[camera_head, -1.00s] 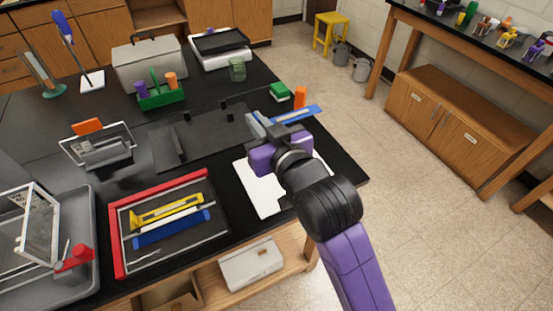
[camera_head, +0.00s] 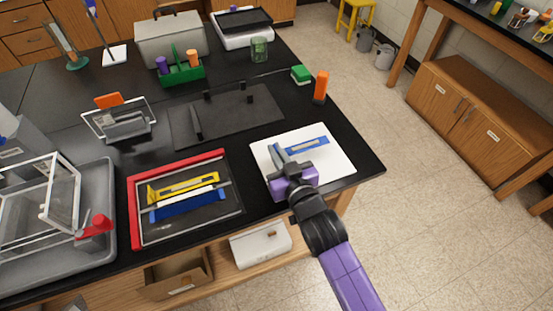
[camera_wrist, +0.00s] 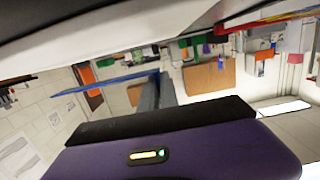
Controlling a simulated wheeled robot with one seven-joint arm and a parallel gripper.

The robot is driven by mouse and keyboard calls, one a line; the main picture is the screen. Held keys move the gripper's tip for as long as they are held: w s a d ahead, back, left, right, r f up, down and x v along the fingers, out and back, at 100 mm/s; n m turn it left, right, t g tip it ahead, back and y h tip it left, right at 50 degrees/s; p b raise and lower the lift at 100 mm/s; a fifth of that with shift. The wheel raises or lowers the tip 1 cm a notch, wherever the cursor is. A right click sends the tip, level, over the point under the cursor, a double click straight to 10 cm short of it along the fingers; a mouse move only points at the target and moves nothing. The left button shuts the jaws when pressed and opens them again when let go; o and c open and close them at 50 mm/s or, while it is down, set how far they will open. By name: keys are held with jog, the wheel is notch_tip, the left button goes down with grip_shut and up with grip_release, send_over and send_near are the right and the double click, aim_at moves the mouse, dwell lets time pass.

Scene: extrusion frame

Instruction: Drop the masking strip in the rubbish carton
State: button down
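The masking strip (camera_head: 312,144) is a flat blue strip with a pale middle. My gripper (camera_head: 279,154) is shut on its left end in the head view, and the strip sticks out to the right above a white board. In the wrist view the strip (camera_wrist: 85,84) runs left from the fingertips (camera_wrist: 158,78). The finger pads partly hide the held end. An open brown carton (camera_head: 180,283), apparently the rubbish carton, stands on the shelf under the table's front edge, left of my gripper and lower.
A red-edged tray (camera_head: 135,215) with yellow and blue tools lies left of the white board (camera_head: 337,168). A white box (camera_head: 262,246) stands on the shelf right of the carton. An orange bottle (camera_head: 320,87) stands at the table's right edge. Open floor lies to the right.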

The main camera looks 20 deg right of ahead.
jog(key=shift+f, duration=1.8)
jog(key=shift+f, duration=0.1)
jog(key=shift+f, duration=0.1)
jog(key=c, duration=1.6)
grip_release()
jog(key=shift+r, duration=0.2)
jog(key=s, duration=0.4)
jog(key=s+r+b, duration=0.1)
jog(key=s, duration=0.3)
jog(key=s+b, duration=0.1)
jog(key=s, duration=0.3)
jog(key=shift+r, duration=0.4)
